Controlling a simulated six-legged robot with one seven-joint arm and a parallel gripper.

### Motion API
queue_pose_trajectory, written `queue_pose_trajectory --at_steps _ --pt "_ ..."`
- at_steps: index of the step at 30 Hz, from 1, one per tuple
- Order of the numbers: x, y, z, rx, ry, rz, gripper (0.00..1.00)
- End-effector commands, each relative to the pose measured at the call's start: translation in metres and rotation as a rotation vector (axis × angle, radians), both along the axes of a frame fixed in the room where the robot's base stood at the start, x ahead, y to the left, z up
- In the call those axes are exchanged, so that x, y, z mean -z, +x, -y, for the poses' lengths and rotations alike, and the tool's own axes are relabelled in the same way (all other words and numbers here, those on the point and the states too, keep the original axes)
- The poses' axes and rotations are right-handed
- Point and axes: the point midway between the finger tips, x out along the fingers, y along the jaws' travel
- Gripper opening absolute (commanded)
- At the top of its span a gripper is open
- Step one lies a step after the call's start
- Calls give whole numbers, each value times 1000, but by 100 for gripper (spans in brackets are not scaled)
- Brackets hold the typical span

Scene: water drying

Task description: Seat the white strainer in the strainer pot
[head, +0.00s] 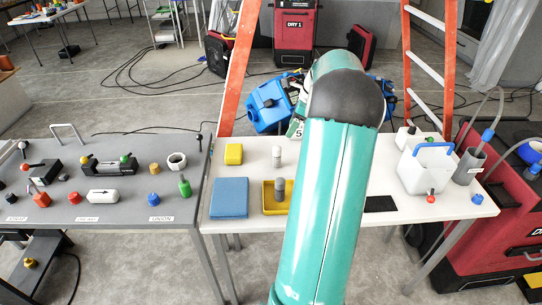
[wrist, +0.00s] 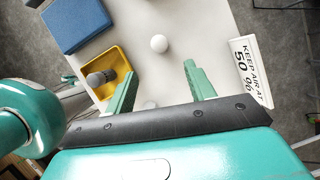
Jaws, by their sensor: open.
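A small white cylinder (head: 276,157), which looks like the white strainer, stands upright on the white table. In the wrist view its round white top (wrist: 159,43) shows just beyond my fingertips, roughly centred between them. My gripper (wrist: 160,73) is open, its two teal fingers apart with nothing held.
A yellow tray (head: 267,204) holds a grey knob-like piece (head: 280,188). A blue pad (head: 229,198) and yellow block (head: 234,154) lie left. A white container (head: 425,170) with blue handle stands beside the pot. A black mat (head: 380,204) lies in front. A sign (wrist: 250,72) stands right.

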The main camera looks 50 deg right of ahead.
Motion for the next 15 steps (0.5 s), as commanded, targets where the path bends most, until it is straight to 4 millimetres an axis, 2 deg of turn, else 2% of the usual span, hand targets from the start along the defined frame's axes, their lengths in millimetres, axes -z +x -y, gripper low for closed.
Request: queue_pose_trajectory --at_steps 9,15 --pt "56 18 -10 2 4 -1 54" --pt "72 27 -13 -2 1 -1 54"
